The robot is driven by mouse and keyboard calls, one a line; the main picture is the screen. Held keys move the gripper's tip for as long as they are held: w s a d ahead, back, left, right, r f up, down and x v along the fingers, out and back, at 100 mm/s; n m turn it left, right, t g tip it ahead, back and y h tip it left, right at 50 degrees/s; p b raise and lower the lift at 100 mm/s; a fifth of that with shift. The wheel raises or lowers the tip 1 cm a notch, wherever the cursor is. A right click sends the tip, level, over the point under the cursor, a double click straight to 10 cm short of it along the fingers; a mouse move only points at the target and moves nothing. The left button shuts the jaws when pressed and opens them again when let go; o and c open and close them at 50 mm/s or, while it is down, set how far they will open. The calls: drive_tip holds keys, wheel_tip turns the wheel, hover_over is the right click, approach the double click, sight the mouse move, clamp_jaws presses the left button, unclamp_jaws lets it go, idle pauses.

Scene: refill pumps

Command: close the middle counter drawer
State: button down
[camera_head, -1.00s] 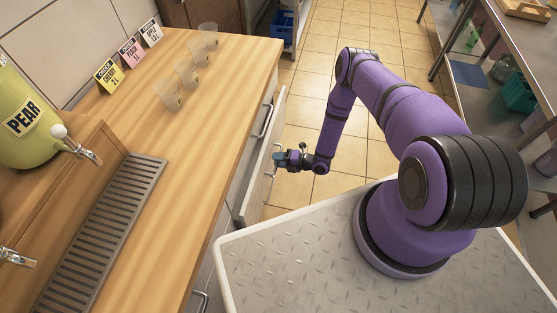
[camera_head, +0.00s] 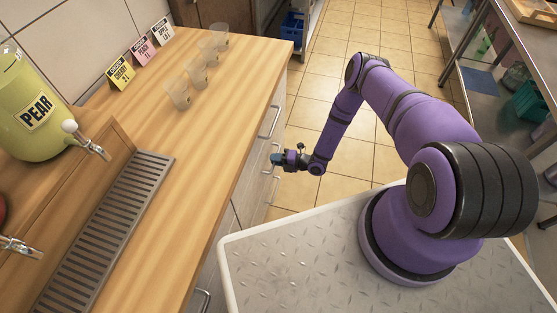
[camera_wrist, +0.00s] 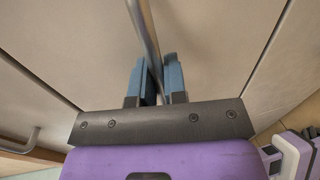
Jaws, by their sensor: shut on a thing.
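The middle counter drawer (camera_wrist: 215,45) has a pale front with a metal bar handle (camera_wrist: 145,35). In the head view its front stands about flush with the counter's front. My gripper (camera_head: 277,158) is at this drawer, below the counter's edge. In the wrist view my gripper (camera_wrist: 158,80) has its two blue fingers shut on the handle bar, one on each side. The drawer's inside is not visible.
Another bar handle (camera_head: 270,121) lies above and beyond my gripper, and one (camera_head: 203,300) is nearer. The wooden counter (camera_head: 215,110) carries several clear cups (camera_head: 198,72), price cards (camera_head: 119,74) and a pear dispenser (camera_head: 35,110). The tiled floor (camera_head: 330,125) is open.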

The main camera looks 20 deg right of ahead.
drive_tip(key=c, duration=1.2)
unclamp_jaws()
drive_tip(key=shift+w+a, duration=0.1)
drive_tip(key=shift+a, duration=0.15)
drive_tip(key=shift+d, duration=0.15)
drive_tip(key=v, duration=1)
drive_tip(key=shift+s+d, duration=0.2)
drive_tip(key=shift+d, duration=0.05)
